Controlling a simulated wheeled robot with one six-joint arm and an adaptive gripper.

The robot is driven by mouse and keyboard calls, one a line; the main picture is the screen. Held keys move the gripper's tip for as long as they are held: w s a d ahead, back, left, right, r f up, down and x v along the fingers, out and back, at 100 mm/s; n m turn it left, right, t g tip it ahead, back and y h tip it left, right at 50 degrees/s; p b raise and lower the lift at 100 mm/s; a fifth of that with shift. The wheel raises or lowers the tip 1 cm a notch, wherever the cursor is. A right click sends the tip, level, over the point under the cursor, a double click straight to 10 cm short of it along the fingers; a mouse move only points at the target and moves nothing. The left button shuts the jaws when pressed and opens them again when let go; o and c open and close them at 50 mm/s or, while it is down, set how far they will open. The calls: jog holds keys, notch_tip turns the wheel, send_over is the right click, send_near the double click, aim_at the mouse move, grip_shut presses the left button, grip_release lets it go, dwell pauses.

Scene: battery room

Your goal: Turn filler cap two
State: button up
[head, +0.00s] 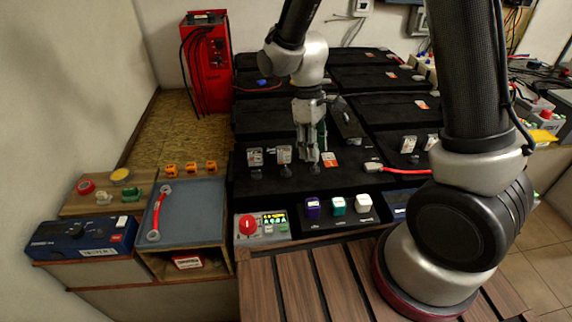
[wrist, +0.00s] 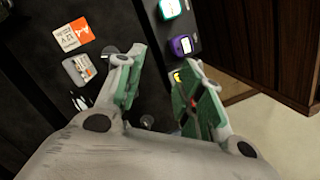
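In the head view, small dark filler caps stand along the front of the black battery bank, one at left (head: 257,173) and another (head: 286,171) beside my gripper. I cannot read which is cap two. My gripper (head: 308,158) points down just right of that second cap, above the battery top (head: 350,185). In the wrist view my gripper (wrist: 162,88) is open, its green-padded fingers well apart with nothing held. A dark round cap (wrist: 148,122) shows low between the fingers. Another dark cap (wrist: 110,50) is by the left fingertip, partly hidden.
Purple (head: 312,207), teal (head: 338,205) and white (head: 364,203) small units stand in front of the battery. A grey box with a red knob (head: 248,224) is left of them. A red cabinet (head: 208,60) stands behind; a blue-grey tray (head: 185,215) holds a red-handled wrench (head: 159,211).

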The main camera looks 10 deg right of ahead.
aim_at(286, 168)
jog(key=w+a+f+n, duration=0.1)
jog(key=w+a+n, duration=0.1)
jog(key=w+a+f+n+t, duration=0.1)
jog(key=w+f+n, duration=0.1)
jog(key=w, duration=0.1)
jog(key=w+a+f+n, duration=0.1)
jog(key=w+a, duration=0.1)
jog(key=shift+w+a+f+n+t+y, duration=0.3)
jog(key=shift+f+n+t+y, duration=0.1)
jog(key=shift+w+a+n, duration=0.1)
jog(key=shift+w+n, duration=0.05)
jog(key=shift+n, duration=0.15)
jog(key=shift+f, duration=0.35)
notch_tip(286, 168, down, 7)
jog(key=shift+f, duration=0.1)
jog(key=c, duration=0.7)
